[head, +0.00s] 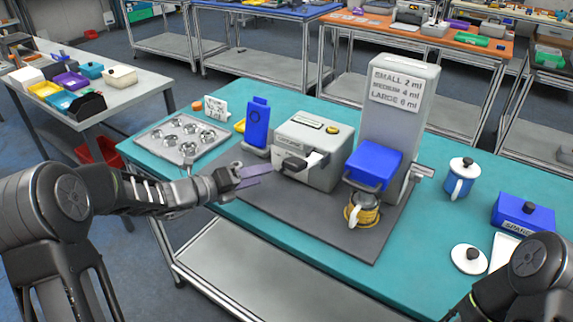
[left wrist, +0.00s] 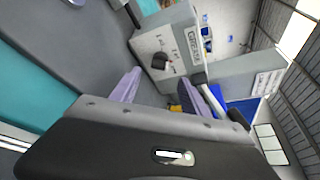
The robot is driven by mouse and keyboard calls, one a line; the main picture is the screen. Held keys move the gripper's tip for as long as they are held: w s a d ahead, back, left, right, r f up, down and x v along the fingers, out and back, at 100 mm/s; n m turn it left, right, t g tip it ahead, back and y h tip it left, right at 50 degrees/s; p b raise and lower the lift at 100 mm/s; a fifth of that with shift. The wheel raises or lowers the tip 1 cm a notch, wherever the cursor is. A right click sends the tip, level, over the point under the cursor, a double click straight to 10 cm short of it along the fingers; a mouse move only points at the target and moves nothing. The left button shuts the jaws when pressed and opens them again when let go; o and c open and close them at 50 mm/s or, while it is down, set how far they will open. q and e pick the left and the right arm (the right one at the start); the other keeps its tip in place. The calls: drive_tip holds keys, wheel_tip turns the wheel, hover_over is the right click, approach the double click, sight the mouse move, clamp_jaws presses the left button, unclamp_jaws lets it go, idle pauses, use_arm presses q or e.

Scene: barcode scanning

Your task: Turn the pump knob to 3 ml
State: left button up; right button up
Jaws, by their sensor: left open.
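The pump is a grey box (head: 312,150) on a dark mat, with a dark knob (head: 293,163) on its front. In the left wrist view the pump face (left wrist: 176,42) shows small dial labels around the knob (left wrist: 159,61). The setting is too small to read. My left gripper (head: 264,174) has purple fingers, open and empty, pointing at the knob from the left, apparently short of it. In the left wrist view the left gripper (left wrist: 163,77) has the knob framed between its fingertips. My right gripper is out of view; only part of that arm shows.
A tall grey dispenser (head: 412,120) bears a sign for 2, 4 and 6 ml, with a glass jug (head: 361,210) beneath its blue part. The dark mat (head: 330,235) is clear in front.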

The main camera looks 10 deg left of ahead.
sight(282, 169)
use_arm(q)
drive_tip(key=shift+w, duration=0.15)
drive_tip(key=p+x, duration=0.1)
drive_tip(key=x, duration=0.6)
drive_tip(key=shift+w+d+f, duration=0.1)
drive_tip(key=shift+w+d, duration=0.15)
clamp_jaws()
idle(0.6)
